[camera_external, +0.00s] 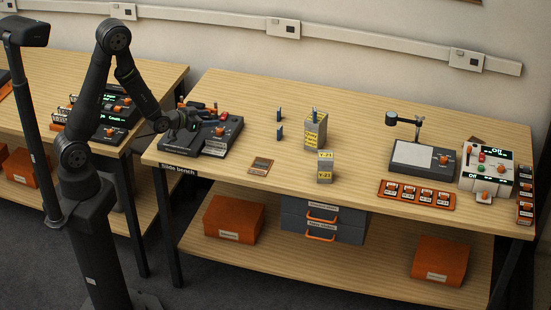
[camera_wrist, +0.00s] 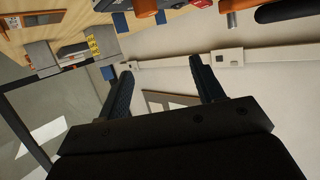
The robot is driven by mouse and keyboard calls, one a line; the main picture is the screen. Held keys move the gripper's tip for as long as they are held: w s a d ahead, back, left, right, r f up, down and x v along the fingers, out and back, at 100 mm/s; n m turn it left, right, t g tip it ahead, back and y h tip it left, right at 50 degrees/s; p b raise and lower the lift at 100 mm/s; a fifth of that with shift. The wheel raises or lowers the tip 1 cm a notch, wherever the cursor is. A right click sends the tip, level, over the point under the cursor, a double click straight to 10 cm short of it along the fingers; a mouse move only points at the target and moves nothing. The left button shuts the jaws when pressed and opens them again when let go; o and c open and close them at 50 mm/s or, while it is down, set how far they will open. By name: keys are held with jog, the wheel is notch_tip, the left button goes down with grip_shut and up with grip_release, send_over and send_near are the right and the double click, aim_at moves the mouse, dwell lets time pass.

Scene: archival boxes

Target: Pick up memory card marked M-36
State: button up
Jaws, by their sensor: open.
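An orange tray (camera_external: 385,191) at the right front of the table holds several small cards with white labels. A second orange tray (camera_external: 526,172) with several similar labelled cards stands at the table's right end. The labels are too small to read, so I cannot tell which card is M-36. My gripper (camera_external: 207,108) is in the air at the table's left end, over or near a dark device, well away from both trays. In the wrist view my gripper (camera_wrist: 160,68) is open, with nothing between its two fingers.
A dark device (camera_external: 225,134) stands at the left. Grey boxes with yellow labels (camera_external: 325,168) stand mid-table, near a small flat item (camera_external: 261,165). A dark device with a white plate (camera_external: 412,158) and a control box (camera_external: 487,166) stand at the right.

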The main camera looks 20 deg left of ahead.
jog(key=w+d+n, duration=0.1)
jog(key=w+n, duration=0.1)
jog(key=w, duration=0.1)
jog(key=w+d+f+n+g+y, duration=0.1)
jog(key=w+d+n, duration=0.1)
jog(key=w, duration=0.1)
jog(key=w+d+f+n+y, duration=0.1)
jog(key=w+d+n, duration=0.1)
jog(key=w, duration=0.2)
jog(key=shift+w+f+n+g, duration=0.1)
jog(key=shift+f+n+g, duration=0.1)
jog(key=shift+n+g, duration=0.15)
jog(key=w+d+n+g+y, duration=0.1)
jog(key=w+d+n+g, duration=0.25)
jog(key=w+n, duration=0.4)
jog(key=n+g+y, duration=0.1)
jog(key=n+g, duration=0.5)
jog(key=n, duration=0.6)
send_near(279, 112)
jog(key=f, duration=0.2)
jog(key=w+f, duration=0.1)
jog(key=f, duration=0.3)
jog(key=shift+w+d, duration=0.35)
jog(key=shift+d+x, duration=0.15)
jog(key=shift+x, duration=1.15)
jog(key=shift+d+x, duration=0.15)
jog(key=shift+x, duration=1.15)
jog(key=shift+r, duration=0.15)
jog(key=c, duration=1.1)
